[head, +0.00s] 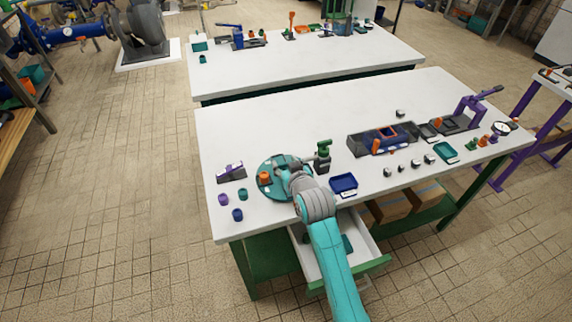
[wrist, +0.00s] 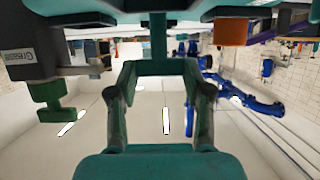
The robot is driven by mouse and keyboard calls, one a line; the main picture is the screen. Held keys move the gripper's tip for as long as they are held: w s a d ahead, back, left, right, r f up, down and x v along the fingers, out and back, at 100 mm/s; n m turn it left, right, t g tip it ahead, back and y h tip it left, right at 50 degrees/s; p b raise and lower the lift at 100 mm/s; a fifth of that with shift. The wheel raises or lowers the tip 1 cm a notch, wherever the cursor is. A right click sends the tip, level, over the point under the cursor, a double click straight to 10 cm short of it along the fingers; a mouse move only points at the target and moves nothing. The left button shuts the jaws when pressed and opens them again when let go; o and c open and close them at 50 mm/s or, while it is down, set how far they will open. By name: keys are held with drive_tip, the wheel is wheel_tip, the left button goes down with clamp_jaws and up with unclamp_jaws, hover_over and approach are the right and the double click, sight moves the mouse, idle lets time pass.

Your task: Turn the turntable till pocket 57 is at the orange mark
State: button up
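The turntable (head: 270,190) is a round teal disc near the front left of the near table. Part of it is hidden under my arm. Its teal edge crosses the top of the wrist view (wrist: 75,20). An orange piece (head: 264,177) shows at its left side; an orange block (wrist: 230,32) hangs at upper right in the wrist view. I cannot tell which orange part is the mark. No pocket number is readable. My gripper (wrist: 160,82) is over the turntable, its fingers apart. A teal post (wrist: 158,35) with a crossbar shows between the fingertips; contact is unclear.
A dark block with a green handle (head: 322,155) stands right of the turntable; a green-handled grey box (wrist: 35,62) shows in the wrist view. A blue tray (head: 343,184) lies beside it. Small cups (head: 237,214) sit at left. A drawer (head: 375,262) is open below.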

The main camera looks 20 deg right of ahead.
clamp_jaws()
drive_tip(key=shift+d+n+y, duration=0.15)
drive_tip(key=shift+n+y, duration=0.35)
drive_tip(key=shift+y, duration=0.1)
drive_tip(key=shift+w+d+n+g+y, duration=0.1)
drive_tip(key=shift+n+g+y, duration=0.2)
drive_tip(key=shift+n+y, duration=0.75)
drive_tip(key=shift+d+n+g+y, duration=0.1)
drive_tip(key=shift+n+g+y, duration=0.2)
drive_tip(key=shift+n+y, duration=0.7)
drive_tip(key=shift+w+n+g+y, duration=0.1)
drive_tip(key=shift+n+g+y, duration=0.8)
drive_tip(key=shift+n+y, duration=0.6)
drive_tip(key=shift+d+n+g+y, duration=0.1)
drive_tip(key=shift+n+g+y, duration=0.35)
drive_tip(key=shift+g+y, duration=0.15)
drive_tip(key=o, duration=1.1)
unclamp_jaws()
